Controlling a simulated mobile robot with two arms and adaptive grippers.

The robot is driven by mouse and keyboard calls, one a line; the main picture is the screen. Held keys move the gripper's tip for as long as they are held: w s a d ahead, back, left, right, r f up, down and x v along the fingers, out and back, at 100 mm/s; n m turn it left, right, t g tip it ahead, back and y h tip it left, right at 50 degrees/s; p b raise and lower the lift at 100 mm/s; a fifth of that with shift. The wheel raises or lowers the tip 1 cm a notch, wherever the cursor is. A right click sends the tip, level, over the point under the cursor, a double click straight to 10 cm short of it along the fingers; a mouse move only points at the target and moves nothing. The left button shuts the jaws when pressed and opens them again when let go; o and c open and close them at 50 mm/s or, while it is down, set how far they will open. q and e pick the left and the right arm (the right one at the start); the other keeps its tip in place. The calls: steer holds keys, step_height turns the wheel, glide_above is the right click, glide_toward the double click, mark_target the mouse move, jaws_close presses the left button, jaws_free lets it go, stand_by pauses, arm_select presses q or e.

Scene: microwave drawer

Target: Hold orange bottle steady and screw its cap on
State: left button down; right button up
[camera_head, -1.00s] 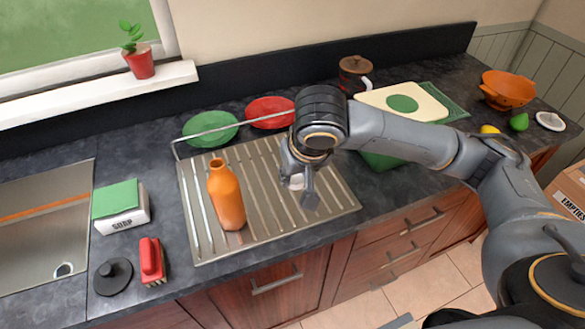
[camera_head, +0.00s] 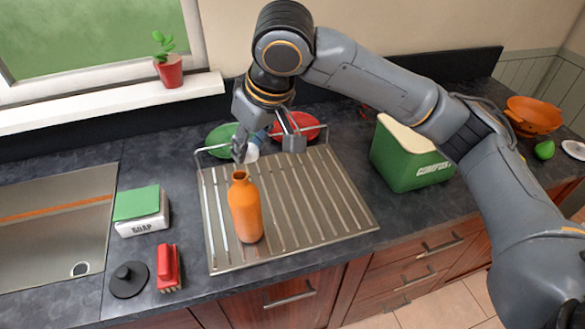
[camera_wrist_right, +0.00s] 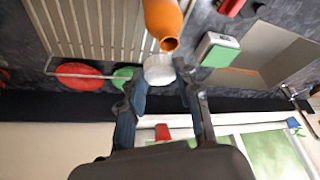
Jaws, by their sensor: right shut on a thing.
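The orange bottle (camera_head: 245,212) stands upright on the metal drainboard, its mouth uncapped. In the right wrist view the bottle (camera_wrist_right: 163,18) is at the top, its open mouth close beside the cap. My right gripper (camera_head: 264,146) is shut on the white cap (camera_wrist_right: 158,70), behind and above the bottle's neck. In the head view the cap (camera_head: 252,152) is partly hidden by the fingers. The cap looks close to the bottle mouth but not on it. My left gripper is not in view.
The ribbed drainboard (camera_head: 325,205) has a raised wire rail at its back. Green (camera_head: 220,139) and red (camera_head: 305,127) bowls lie behind it. A soap box (camera_head: 141,212), red brush (camera_head: 168,267) and dark stopper (camera_head: 128,280) are left. A green bin (camera_head: 405,160) stands right.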

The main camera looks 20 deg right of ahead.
steer(key=shift+a+r+n, duration=0.7)
steer(key=shift+a+r, duration=0.35)
steer(key=shift+r, duration=0.2)
steer(key=shift+f, duration=2)
